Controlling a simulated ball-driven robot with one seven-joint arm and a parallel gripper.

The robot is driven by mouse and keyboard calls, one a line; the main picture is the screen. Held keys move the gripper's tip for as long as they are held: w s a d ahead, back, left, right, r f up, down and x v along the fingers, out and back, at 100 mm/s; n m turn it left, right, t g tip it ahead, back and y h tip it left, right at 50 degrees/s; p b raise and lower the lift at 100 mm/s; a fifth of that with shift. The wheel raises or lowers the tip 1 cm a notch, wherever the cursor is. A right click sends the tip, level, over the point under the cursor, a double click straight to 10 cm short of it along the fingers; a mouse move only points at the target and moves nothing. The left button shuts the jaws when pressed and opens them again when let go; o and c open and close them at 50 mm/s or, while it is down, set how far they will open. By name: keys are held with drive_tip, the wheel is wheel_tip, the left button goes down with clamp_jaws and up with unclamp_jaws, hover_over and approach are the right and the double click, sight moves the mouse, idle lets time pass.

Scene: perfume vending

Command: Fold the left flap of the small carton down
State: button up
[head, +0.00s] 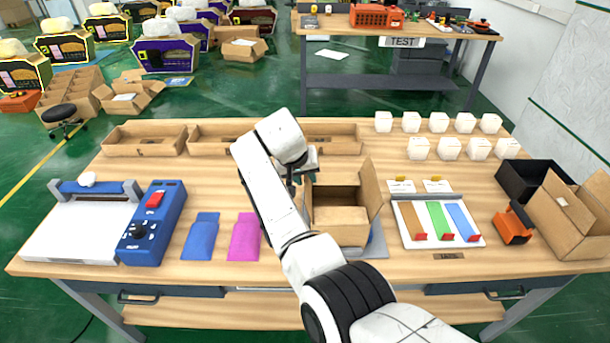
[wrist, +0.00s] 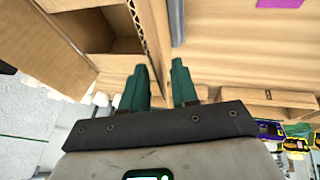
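The small carton (head: 338,229) stands open on the table just right of my forearm in the head view. Its right flap (head: 371,187) stands up and leans outward. Its left flap (head: 308,203) shows as a narrow upright strip, partly hidden by my arm. My gripper (head: 304,174) is at the carton's back left corner, its fingers mostly hidden there. In the wrist view my gripper (wrist: 160,85) has its two green fingers apart. The left flap (wrist: 150,30) shows nearly edge-on near the fingertips; whether it touches them I cannot tell. The carton (wrist: 90,30) opens to the left.
A white board with coloured strips (head: 436,222) lies right of the carton. Pink (head: 244,237) and blue (head: 201,236) pouches lie left of my arm. Long cardboard trays (head: 220,138) line the back. Several white blocks (head: 449,148) stand at the back right.

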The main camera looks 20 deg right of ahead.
drive_tip(key=shift+d+f, duration=0.1)
drive_tip(key=shift+f, duration=0.05)
clamp_jaws()
idle(1.4)
